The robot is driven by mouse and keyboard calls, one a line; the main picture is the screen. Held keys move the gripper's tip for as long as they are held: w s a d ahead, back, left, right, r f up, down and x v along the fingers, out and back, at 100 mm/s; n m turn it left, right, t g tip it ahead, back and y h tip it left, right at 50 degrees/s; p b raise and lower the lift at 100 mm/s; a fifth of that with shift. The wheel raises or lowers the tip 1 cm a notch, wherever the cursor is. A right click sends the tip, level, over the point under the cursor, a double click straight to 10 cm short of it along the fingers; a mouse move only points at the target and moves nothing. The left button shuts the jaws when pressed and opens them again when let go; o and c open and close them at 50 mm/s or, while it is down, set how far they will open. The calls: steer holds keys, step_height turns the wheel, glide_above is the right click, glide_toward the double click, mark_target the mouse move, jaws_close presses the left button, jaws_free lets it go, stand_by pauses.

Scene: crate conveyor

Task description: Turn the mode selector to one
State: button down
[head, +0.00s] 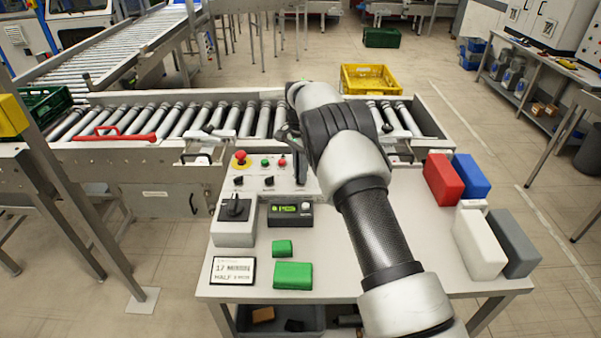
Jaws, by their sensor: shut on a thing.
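A pale control panel (254,165) stands at the back of the table. It carries a red mushroom button on a yellow base (240,158), small green and red buttons, and small black knobs (268,181). My gripper (299,172) reaches down at the panel's right part, mostly hidden behind my wrist. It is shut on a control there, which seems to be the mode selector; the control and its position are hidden. No labels are readable.
A black display box (290,213), a sign (233,271) and green blocks (293,276) lie in front. Red (442,180), blue, white and grey blocks stand at right.

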steer(key=c, duration=1.9)
jaws_free()
steer(key=shift+o, duration=0.2)
step_height(320, 180, up, 18)
steer(key=p, duration=0.1)
steer(key=shift+f, duration=0.25)
steer(key=shift+r, duration=0.1)
steer(key=s+d+r+n+t, duration=0.1)
steer(key=s+d+r, duration=0.25)
steer(key=r, duration=0.35)
steer(key=s+d+r+n+t, duration=0.1)
steer(key=s+d+r, duration=0.25)
steer(key=r, duration=0.25)
steer(key=s+d+r+n, duration=0.25)
steer(key=s+r, duration=0.25)
steer(key=s, duration=0.6)
steer(key=s+d+f+n+t, duration=0.1)
steer(key=s+f, duration=0.3)
steer(key=s, duration=0.7)
steer(key=s+d+f+n+t, duration=0.2)
steer(key=s+d+f+n, duration=0.1)
steer(key=s, duration=0.9)
steer(key=shift+s+d+f+t, duration=0.25)
steer(key=shift+f+t, duration=0.05)
steer(key=shift+f, duration=0.4)
